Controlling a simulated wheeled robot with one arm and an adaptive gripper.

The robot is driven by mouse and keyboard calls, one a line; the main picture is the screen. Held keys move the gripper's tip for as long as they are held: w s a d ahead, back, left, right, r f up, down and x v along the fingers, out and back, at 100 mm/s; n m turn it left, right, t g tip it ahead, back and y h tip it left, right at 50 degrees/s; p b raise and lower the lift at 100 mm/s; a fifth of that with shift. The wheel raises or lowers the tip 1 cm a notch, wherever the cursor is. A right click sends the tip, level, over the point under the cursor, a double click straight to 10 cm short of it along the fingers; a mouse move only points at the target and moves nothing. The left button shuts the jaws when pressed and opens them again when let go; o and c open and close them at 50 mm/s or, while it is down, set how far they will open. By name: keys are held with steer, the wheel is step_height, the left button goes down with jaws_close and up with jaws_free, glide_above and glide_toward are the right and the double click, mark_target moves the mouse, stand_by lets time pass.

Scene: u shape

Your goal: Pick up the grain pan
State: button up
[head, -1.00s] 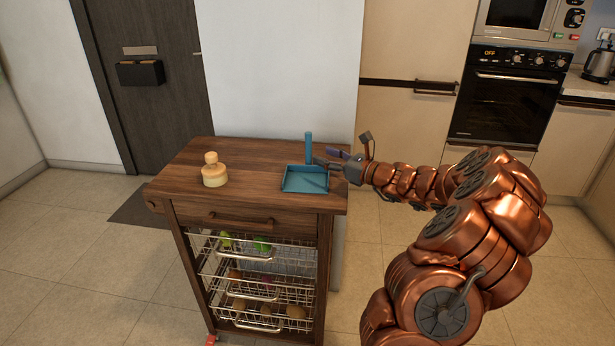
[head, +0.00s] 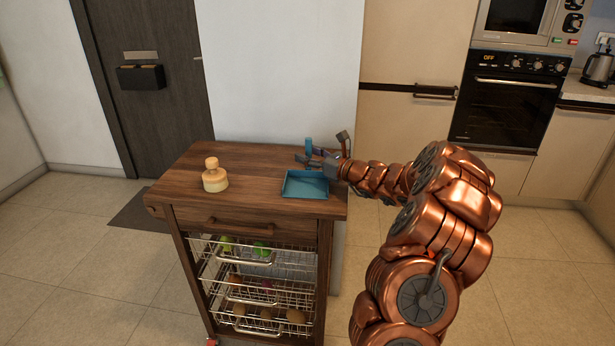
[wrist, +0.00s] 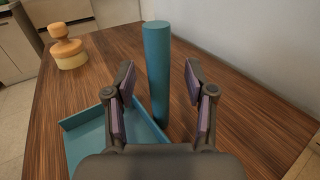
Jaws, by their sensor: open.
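The grain pan is a teal square tray (head: 305,185) with a raised rim, at the right end of the wooden cart top. Its upright round teal handle (wrist: 157,70) stands at its back edge. My gripper (head: 306,152) is at the pan's back right, level with the handle. In the wrist view my gripper (wrist: 160,103) is open, with one finger on each side of the handle. The handle is between the fingers, with a gap visible on both sides. In the wrist view my gripper hides part of the tray (wrist: 90,135).
A wooden stamp-like object (head: 214,176) stands on the left of the cart top (head: 255,165). A white wall (head: 285,70) rises behind the cart. Wire baskets (head: 262,285) with produce are below. The cart top between the stamp-like object and the pan is clear.

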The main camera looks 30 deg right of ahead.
jaws_close()
stand_by(0.3)
stand_by(0.4)
